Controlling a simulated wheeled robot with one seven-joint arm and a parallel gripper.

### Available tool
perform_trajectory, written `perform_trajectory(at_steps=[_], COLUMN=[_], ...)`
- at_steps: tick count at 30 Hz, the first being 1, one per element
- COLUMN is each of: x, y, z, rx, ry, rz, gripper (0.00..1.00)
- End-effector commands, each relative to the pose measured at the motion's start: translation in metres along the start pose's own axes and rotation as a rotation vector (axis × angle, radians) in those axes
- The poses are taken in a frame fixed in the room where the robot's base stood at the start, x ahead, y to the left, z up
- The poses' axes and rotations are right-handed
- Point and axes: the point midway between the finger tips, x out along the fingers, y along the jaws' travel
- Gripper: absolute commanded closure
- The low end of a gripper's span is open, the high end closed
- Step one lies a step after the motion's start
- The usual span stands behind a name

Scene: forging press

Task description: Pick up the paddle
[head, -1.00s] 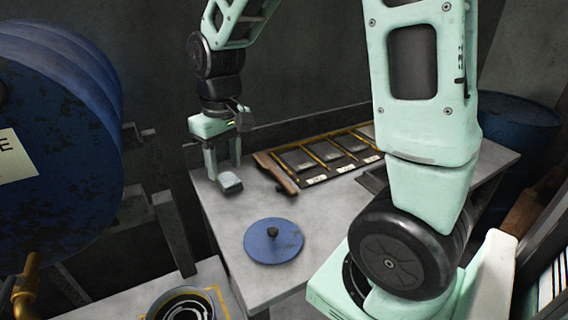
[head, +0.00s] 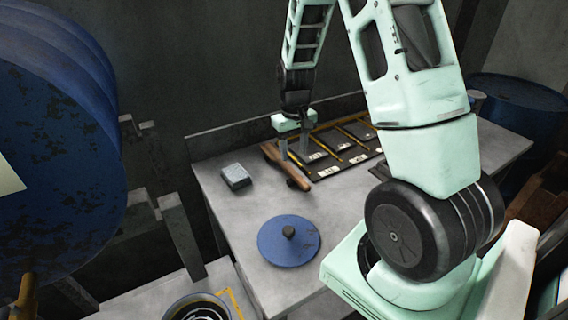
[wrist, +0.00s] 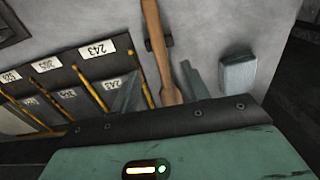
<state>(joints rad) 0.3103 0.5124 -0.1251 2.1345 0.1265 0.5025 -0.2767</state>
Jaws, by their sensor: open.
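The wooden paddle (head: 288,168) lies on the grey table, long and brown, with a small dark piece under or beside it. In the wrist view the paddle (wrist: 158,45) runs from the top edge down toward my gripper's body. My gripper (head: 293,157) is open over the paddle, its fingers pointing down. In the wrist view its two fingers stand apart on either side of the paddle, with nothing held between them. I cannot tell exactly how high the fingertips are above the table. The paddle's near end is hidden behind the gripper body in the wrist view.
A grey block (head: 236,176) lies left of the paddle. A divided tray with yellow strips and number labels (head: 331,167) is close on the right. A round blue lid with a dark knob (head: 274,247) lies in front. Table between block and lid is clear.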

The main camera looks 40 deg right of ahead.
Motion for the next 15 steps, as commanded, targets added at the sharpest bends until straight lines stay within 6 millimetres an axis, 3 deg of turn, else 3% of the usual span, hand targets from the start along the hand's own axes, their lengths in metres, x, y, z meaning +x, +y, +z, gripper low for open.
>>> perform_trajectory(at_steps=[8,15], x=[0.021,0.052], y=[0.0,-0.001], z=[0.0,0.001], rx=[0.001,0.001], ry=[-0.002,-0.004], rz=[-0.001,-0.001], gripper=[0.55,0.55])
